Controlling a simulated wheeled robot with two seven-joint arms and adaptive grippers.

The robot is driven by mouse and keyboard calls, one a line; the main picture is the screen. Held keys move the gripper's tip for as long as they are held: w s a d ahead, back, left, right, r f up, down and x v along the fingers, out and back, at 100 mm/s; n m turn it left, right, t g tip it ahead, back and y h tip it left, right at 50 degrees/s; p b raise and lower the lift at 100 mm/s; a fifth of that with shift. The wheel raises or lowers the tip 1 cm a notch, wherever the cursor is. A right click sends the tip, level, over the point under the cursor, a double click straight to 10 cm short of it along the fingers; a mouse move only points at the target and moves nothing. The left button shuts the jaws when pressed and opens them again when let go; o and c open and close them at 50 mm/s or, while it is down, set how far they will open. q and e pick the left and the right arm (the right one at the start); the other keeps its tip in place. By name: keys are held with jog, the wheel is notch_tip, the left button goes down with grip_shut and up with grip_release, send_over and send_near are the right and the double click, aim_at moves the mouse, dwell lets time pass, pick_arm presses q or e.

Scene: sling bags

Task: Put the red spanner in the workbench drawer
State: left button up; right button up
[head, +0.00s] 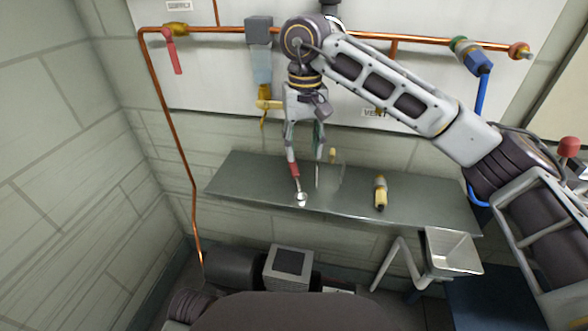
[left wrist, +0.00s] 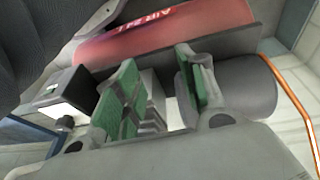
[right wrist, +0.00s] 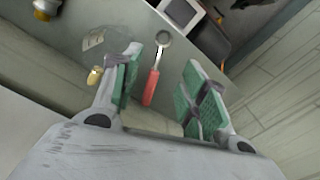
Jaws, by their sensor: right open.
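The red spanner, with its red handle (head: 294,170) and silver ring end, lies on the dark grey bench top near its front edge. In the right wrist view its handle (right wrist: 151,87) shows between and beyond the green finger pads. My right gripper (head: 305,157) points down above the spanner, fingers apart; it is open and empty. My left gripper (left wrist: 160,90) shows only in the left wrist view, open and empty, with a red cylinder behind it.
The grey bench top (head: 240,180) runs along the wall. A yellow and black tool (head: 380,193) lies right of the spanner. Copper pipes (head: 170,110) run on the wall. The bench's left end is clear.

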dwell(0.4)
jog(key=b, duration=0.2)
send_over(302, 193)
notch_tip(302, 193, down, 8)
jog(key=shift+r, duration=0.25)
jog(key=shift+f, duration=0.55)
pick_arm(q)
jog(key=shift+s+d+r, duration=0.2)
jog(key=shift+d+r, duration=0.15)
jog(key=shift+r, duration=0.2)
jog(key=shift+w+t, duration=0.1)
jog(key=shift+t, duration=0.2)
